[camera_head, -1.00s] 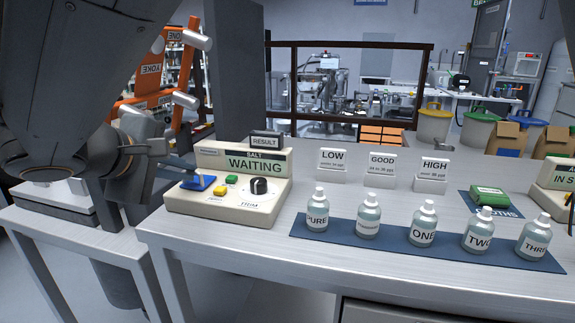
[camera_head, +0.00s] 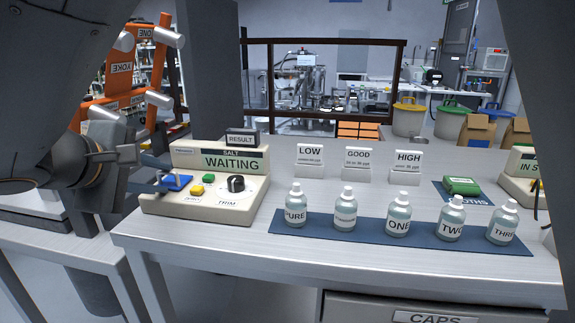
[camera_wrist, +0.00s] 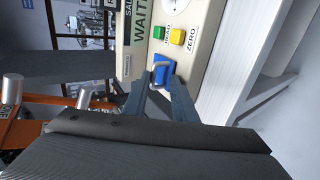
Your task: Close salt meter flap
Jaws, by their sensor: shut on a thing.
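The salt meter (camera_head: 236,198) is a cream box at the left end of the bench, its screen reading WAITING. Its blue flap (camera_head: 179,182) is at the left of its top and also shows in the wrist view (camera_wrist: 165,73), with a grey loop handle on it. My gripper (camera_head: 162,181) reaches in from the left. In the wrist view its fingers (camera_wrist: 162,82) are shut on the flap at the handle. The fingers partly cover the flap, and I cannot tell exactly how far it is tilted.
Yellow and green buttons (camera_head: 209,178) and a black TRIM knob (camera_head: 236,184) sit right of the flap. A RESULT sign (camera_head: 241,138) stands behind the screen. Several labelled bottles stand on a blue mat (camera_head: 275,229) to the right. LOW, GOOD and HIGH cards (camera_head: 358,163) stand behind them.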

